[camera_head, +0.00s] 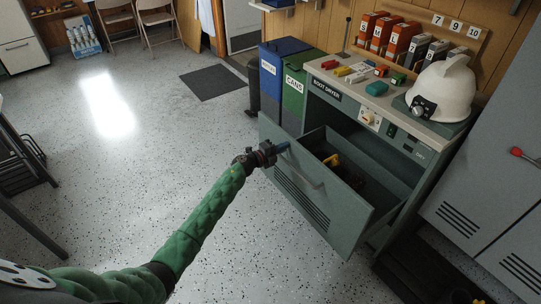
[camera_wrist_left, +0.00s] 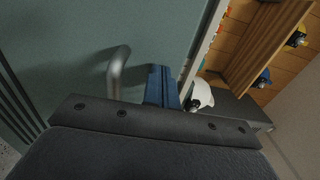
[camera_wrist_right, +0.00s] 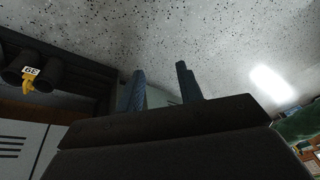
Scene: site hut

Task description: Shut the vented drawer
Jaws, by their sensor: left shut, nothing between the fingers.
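The vented drawer (camera_head: 318,212) is pulled well out of the grey-green boot dryer cabinet (camera_head: 352,142). Its front has slotted vents and a bar handle (camera_wrist_left: 118,72). Inside lie a yellow item (camera_head: 332,160) and dark things that are hard to make out. My left gripper (camera_head: 284,147) is shut and empty, at the upper left part of the drawer front. In the left wrist view its blue fingers (camera_wrist_left: 162,84) point at the front, right of the handle; I cannot tell whether they touch it. My right gripper (camera_wrist_right: 160,82) is open and empty, seen only in the right wrist view.
A blue bin (camera_head: 270,78) and a green cans bin (camera_head: 293,92) stand left of the cabinet. A white helmet (camera_head: 443,92) and small coloured items sit on its top. A grey locker (camera_head: 490,190) is to the right. The speckled floor in front is clear.

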